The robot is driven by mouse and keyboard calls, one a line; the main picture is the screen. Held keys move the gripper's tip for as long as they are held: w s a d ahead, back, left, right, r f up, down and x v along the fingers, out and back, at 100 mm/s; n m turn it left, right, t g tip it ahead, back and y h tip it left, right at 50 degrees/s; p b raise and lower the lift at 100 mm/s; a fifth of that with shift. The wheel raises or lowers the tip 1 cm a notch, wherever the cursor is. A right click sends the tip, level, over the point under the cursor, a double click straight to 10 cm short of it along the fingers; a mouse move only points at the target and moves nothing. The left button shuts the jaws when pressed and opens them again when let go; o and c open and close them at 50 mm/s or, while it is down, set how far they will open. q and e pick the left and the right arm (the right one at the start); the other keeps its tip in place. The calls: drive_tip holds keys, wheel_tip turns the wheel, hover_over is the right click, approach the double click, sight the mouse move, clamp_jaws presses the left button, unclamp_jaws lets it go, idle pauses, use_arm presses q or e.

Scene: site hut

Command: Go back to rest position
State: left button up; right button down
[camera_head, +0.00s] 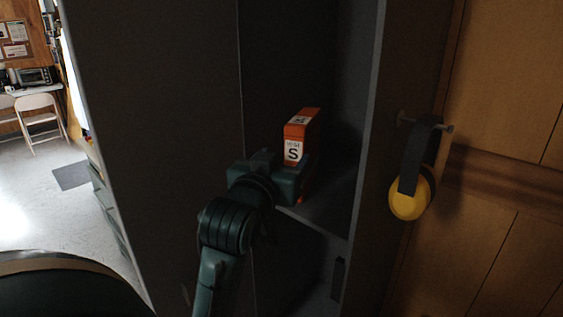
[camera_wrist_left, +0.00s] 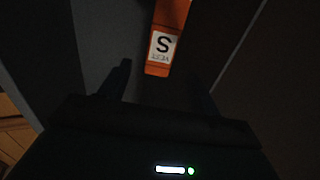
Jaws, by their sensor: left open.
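An orange box (camera_head: 300,131) with a white label marked "S" stands upright on a shelf (camera_head: 324,208) inside a dark locker. My left gripper (camera_head: 283,172) is in front of the box and hides its lower part. In the left wrist view the box (camera_wrist_left: 167,40) is ahead, at the top of the picture. The two dark fingers of my left gripper (camera_wrist_left: 165,82) are apart with nothing between them. Whether a finger touches the box is hard to tell in the dark. My right gripper is not in view.
The locker's grey side wall (camera_head: 160,140) stands left of my arm and its front edge (camera_head: 372,130) to the right. A white folding chair (camera_head: 40,122) and open floor are far left.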

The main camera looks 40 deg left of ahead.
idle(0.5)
use_arm(q)
drive_tip(key=s+d+f+m+g+h, duration=0.2)
drive_tip(key=d+f+g, duration=0.1)
drive_tip(key=f, duration=0.6)
drive_tip(key=s+d+f+m+g+h, duration=0.1)
drive_tip(key=s+d+f+g+h, duration=0.15)
drive_tip(key=f, duration=0.55)
drive_tip(key=s+d+f+m+g, duration=0.1)
drive_tip(key=s+d+f+g, duration=0.15)
drive_tip(key=s+f, duration=0.35)
drive_tip(key=s+d+f+m+g+h, duration=0.1)
drive_tip(key=s+d+f+g, duration=0.15)
drive_tip(key=s+f, duration=0.25)
drive_tip(key=s+d+f+m+g, duration=0.1)
drive_tip(key=s+d+f+g, duration=0.15)
drive_tip(key=s+f, duration=0.35)
drive_tip(key=w+d+f+t+h, duration=0.3)
drive_tip(key=w+d+f+t, duration=0.2)
drive_tip(key=w+t, duration=0.1)
drive_tip(key=shift+d+f+m, duration=0.3)
drive_tip(key=shift+d+f, duration=0.05)
drive_tip(key=shift+f, duration=0.05)
